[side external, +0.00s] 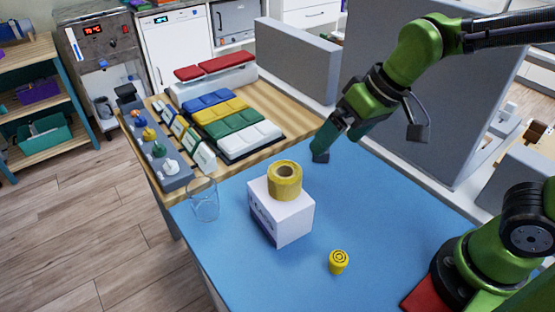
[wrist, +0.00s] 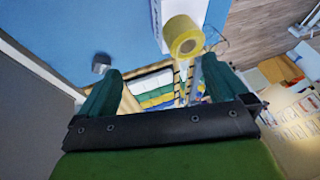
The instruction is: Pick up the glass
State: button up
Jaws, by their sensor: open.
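The clear, empty-looking glass (side external: 204,201) stands upright near the left edge of the blue table top (side external: 375,205), left of a white box (side external: 284,215). In the wrist view its faint outline (wrist: 218,42) seems to show beside the yellow tape roll, partly hidden. My gripper (side external: 327,143) is at the back right of the table, well apart from the glass, with the box between them. In the wrist view the two green fingers of my gripper (wrist: 160,66) are spread with nothing held between them.
A yellow tape roll (side external: 285,180) sits on the white box. A small yellow piece (side external: 339,262) lies in front. A small dark block (side external: 320,157) is by my fingertips. Coloured pads (side external: 225,120) and a grey rack (side external: 155,150) stand behind the glass. Grey panels (side external: 300,60) border the back.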

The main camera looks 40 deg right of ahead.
jog(key=w+a+f+n, duration=0.2)
jog(key=w+a+n, duration=0.15)
jog(key=a, duration=0.35)
jog(key=w+a+f+n, duration=0.2)
jog(key=w+a+f, duration=0.1)
jog(key=w+a, duration=0.3)
jog(key=n, duration=0.1)
send_over(200, 194)
jog(key=s+d, duration=0.1)
jog(key=s, duration=0.4)
jog(key=shift+t+y, duration=0.3)
notch_tip(200, 194, down, 8)
jog(key=shift+w+f, duration=0.15)
jog(key=shift+x, duration=2.95)
jog(key=shift+w, duration=0.1)
jog(key=c, duration=1.2)
